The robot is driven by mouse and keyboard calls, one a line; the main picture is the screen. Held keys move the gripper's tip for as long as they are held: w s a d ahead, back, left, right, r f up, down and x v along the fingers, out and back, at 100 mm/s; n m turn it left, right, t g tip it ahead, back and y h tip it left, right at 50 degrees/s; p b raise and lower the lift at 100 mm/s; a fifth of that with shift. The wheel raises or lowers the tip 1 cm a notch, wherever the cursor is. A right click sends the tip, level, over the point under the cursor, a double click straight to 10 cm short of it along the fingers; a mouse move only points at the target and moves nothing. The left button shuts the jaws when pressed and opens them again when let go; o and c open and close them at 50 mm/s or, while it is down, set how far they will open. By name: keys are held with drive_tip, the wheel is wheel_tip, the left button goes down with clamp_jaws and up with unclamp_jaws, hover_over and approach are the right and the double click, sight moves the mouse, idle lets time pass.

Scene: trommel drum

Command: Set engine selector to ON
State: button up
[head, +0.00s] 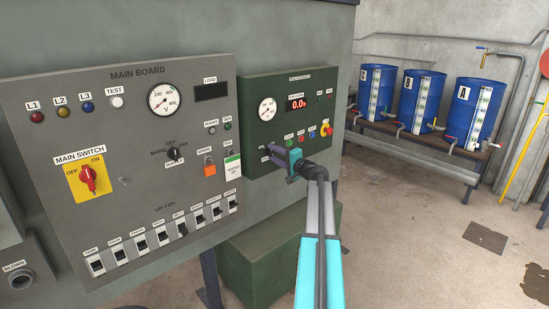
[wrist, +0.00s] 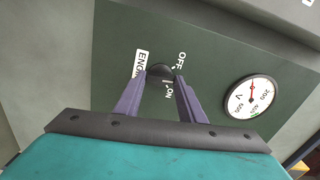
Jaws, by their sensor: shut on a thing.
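The engine selector is a small black knob (wrist: 160,70) on the green panel (head: 257,93). In the wrist view it sits between the tips of my gripper (wrist: 163,78), whose two purple fingers are shut on it. An OFF label (wrist: 182,60) and an ON label (wrist: 168,91) stand beside the knob, with a partly hidden ENGINE label (wrist: 141,63) on its left. I cannot tell clearly which mark the knob points to. In the head view my gripper (head: 275,155) reaches the panel's lower left and hides most of the knob.
The green panel carries a voltmeter (head: 267,109), a red display (head: 296,104) and a red emergency button (head: 326,130). The grey main board (head: 135,150) with its red main switch (head: 88,179) stands to the left. Blue barrels (head: 470,112) stand on a bench at the right. The floor between is open.

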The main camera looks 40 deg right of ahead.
drive_tip(key=m+p, duration=0.2)
drive_tip(key=m, duration=0.8)
drive_tip(key=shift+f+m, duration=0.1)
drive_tip(key=shift+m, duration=0.2)
idle(0.4)
drive_tip(key=o, duration=1)
drive_tip(key=shift+o, duration=0.2)
drive_tip(key=shift+s, duration=0.1)
drive_tip(key=s+a+b, duration=0.1)
drive_tip(key=s+b, duration=0.1)
drive_tip(key=s, duration=1.1)
drive_tip(key=shift+s+b, duration=0.3)
